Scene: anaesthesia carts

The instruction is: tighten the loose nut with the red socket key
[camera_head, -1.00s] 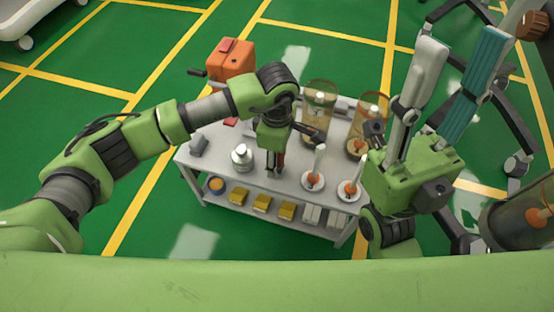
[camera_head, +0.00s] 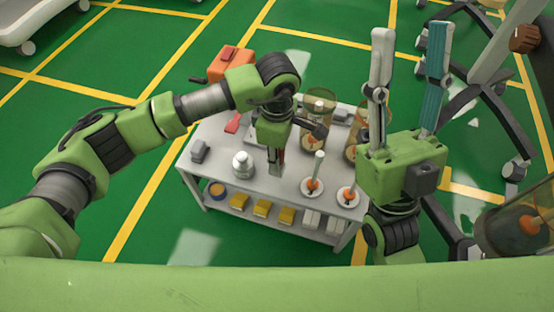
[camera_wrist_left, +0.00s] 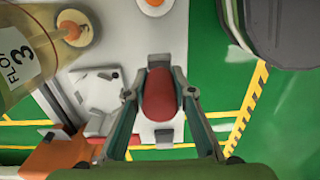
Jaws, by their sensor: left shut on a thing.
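My left gripper (camera_head: 276,168) points down over the white cart top. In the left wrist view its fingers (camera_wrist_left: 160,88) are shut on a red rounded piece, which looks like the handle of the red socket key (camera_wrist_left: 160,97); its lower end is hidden. Orange nuts (camera_head: 312,185) sit around pale posts on white discs at the cart's front right, with another nut (camera_head: 347,196) beside. I cannot tell which nut is loose. My right gripper (camera_head: 409,45) is open and empty, its two long fingers pointing up, right of the cart.
Tall glass cylinders (camera_head: 318,104) stand at the cart's back right. Yellow boxes (camera_head: 262,208) line the lower shelf. Black chair-like legs (camera_head: 500,120) stand at right.

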